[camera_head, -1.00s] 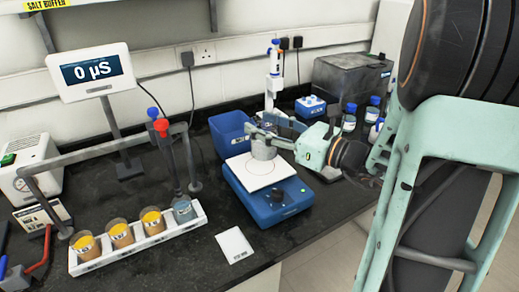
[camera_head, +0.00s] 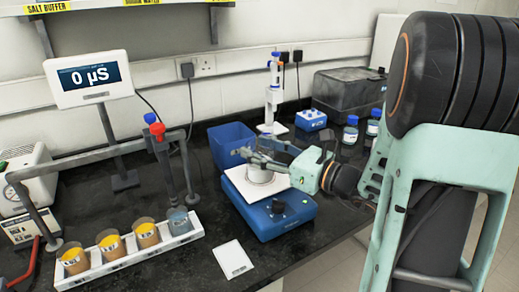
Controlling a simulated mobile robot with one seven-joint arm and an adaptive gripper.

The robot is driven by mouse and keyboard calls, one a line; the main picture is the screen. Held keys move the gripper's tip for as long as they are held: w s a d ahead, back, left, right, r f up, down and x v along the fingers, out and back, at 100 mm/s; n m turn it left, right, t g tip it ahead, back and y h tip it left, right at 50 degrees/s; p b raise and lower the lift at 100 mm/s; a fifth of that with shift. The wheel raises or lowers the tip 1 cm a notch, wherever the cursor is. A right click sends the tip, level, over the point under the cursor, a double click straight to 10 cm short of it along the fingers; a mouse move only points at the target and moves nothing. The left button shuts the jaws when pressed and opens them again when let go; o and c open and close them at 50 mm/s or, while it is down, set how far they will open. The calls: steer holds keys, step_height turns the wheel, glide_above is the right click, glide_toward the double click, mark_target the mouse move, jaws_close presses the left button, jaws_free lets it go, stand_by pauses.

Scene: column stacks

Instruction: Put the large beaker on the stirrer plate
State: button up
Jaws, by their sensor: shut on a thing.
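The large beaker (camera_head: 260,174) is a clear grey vessel, upright over the white top of the stirrer plate (camera_head: 238,187). Its base looks to be on or very close to the white top; I cannot tell if it touches. The stirrer plate has a blue body with a dark knob at its front. My gripper (camera_head: 258,160) reaches in from the right and is shut on the beaker near its rim. The fingers hide part of the beaker's upper side.
A blue open bin (camera_head: 226,140) stands just behind the stirrer plate. A pipette stand (camera_head: 273,95) and a small blue-and-white block (camera_head: 311,120) are farther back. A white rack (camera_head: 130,258) with several small beakers lies left. A white card (camera_head: 233,258) lies in front.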

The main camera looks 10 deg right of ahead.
steer(key=o, duration=1.4)
steer(key=shift+r, duration=0.1)
steer(key=v, duration=1.2)
steer(key=shift+p, duration=0.35)
